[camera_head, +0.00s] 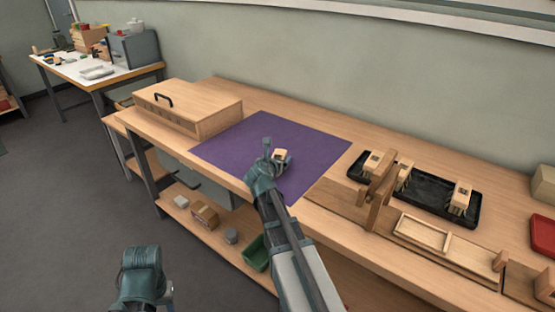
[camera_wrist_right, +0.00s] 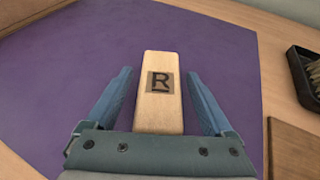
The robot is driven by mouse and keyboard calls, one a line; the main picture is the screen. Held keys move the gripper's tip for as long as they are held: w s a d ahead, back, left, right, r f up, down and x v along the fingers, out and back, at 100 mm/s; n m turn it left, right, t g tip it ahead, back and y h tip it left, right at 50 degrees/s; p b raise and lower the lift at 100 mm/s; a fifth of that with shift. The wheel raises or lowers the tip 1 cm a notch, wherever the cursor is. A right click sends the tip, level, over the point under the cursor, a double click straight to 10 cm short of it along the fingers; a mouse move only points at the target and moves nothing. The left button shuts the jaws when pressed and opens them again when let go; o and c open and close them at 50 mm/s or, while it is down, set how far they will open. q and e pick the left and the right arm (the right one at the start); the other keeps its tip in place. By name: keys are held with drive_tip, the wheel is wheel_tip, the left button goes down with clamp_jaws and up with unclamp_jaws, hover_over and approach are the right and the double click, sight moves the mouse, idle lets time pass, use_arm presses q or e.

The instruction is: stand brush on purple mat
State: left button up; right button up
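A pale wooden brush block (camera_head: 281,154) is on the purple mat (camera_head: 313,137), partly hidden by my right gripper. In the right wrist view the block (camera_wrist_right: 158,115) shows a dark "R" label on its upward face, over the purple mat (camera_wrist_right: 60,60). No bristles show there. My right gripper (camera_head: 274,152) is at the block; in the wrist view its blue fingers (camera_wrist_right: 160,85) stand apart, one on each side, with gaps to the wood. My left gripper (camera_head: 160,292) hangs low at the bottom left, off the bench; its fingers are not clear.
A black tray (camera_head: 428,186) with several brush blocks lies right of the mat, behind a wooden fixture (camera_head: 378,200). A wooden box with a handle (camera_head: 190,105) stands left of the mat. A red bin (camera_head: 543,235) is at the far right. Much of the mat is clear.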

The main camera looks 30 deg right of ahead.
drive_tip(key=shift+r, duration=0.1)
drive_tip(key=shift+s+a+r+p, duration=0.1)
drive_tip(key=shift+r+p, duration=0.15)
drive_tip(key=shift+p, duration=0.1)
drive_tip(key=p+v, duration=0.4)
drive_tip(key=v, duration=0.7)
drive_tip(key=shift+s+a+r, duration=0.1)
drive_tip(key=shift+s+a, duration=0.15)
